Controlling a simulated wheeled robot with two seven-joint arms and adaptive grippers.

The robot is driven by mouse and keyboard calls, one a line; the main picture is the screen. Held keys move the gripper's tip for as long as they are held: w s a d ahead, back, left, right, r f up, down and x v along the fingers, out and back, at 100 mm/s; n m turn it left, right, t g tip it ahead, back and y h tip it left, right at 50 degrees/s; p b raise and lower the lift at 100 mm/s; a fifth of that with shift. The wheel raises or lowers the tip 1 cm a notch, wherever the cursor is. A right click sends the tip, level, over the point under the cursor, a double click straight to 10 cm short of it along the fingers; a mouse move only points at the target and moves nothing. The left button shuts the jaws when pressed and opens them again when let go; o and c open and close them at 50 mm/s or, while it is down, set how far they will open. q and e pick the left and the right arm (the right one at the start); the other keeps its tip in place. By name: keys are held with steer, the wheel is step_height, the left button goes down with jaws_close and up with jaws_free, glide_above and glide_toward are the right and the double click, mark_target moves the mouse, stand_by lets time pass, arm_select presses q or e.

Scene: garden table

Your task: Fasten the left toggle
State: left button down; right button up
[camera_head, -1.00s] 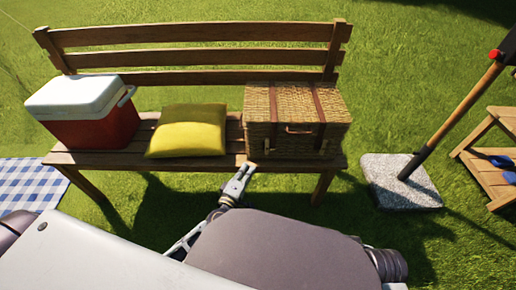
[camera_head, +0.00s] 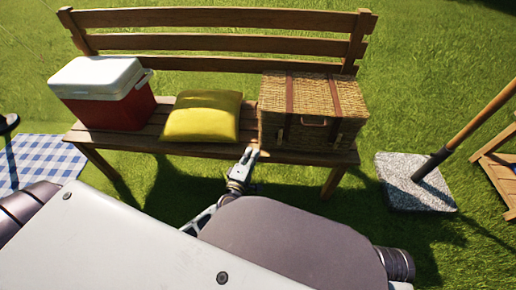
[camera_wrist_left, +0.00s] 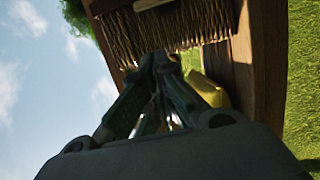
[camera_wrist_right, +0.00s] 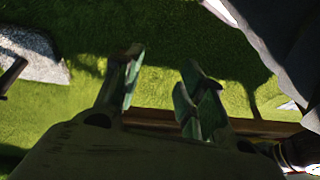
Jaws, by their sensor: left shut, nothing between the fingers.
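A wicker picnic basket (camera_head: 313,110) with dark straps stands on the right part of a wooden bench. My right gripper (camera_wrist_right: 163,62) is open and empty above the grass.
A yellow cushion (camera_head: 202,117) lies on the bench (camera_head: 190,148) left of the basket, and a red and white cooler (camera_head: 104,95) stands further left. A stone pole base (camera_head: 415,182) stands on the grass at right. A checked blanket (camera_head: 40,160) lies at left.

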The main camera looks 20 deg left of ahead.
mark_target(280, 138)
arm_select(q)
steer(key=w, duration=0.4)
steer(key=w+b, duration=0.1)
steer(key=w, duration=0.4)
steer(key=shift+w+a+b, duration=0.2)
steer(key=shift+w+b, duration=0.1)
steer(key=d, duration=0.1)
steer(key=w+d, duration=0.1)
steer(key=d, duration=0.1)
steer(key=shift+d+b, duration=0.15)
steer(key=shift+b, duration=0.25)
steer(key=shift+d, duration=0.25)
steer(key=shift+w, duration=0.1)
arm_select(e)
step_height(280, 138, down, 6)
steer(key=a, duration=0.1)
steer(key=shift+w+a+t+y, duration=0.3)
steer(key=shift+a+t+y, duration=0.1)
steer(key=shift+w+r, duration=0.1)
steer(key=shift+r, duration=0.1)
steer(key=shift+d+r, duration=0.1)
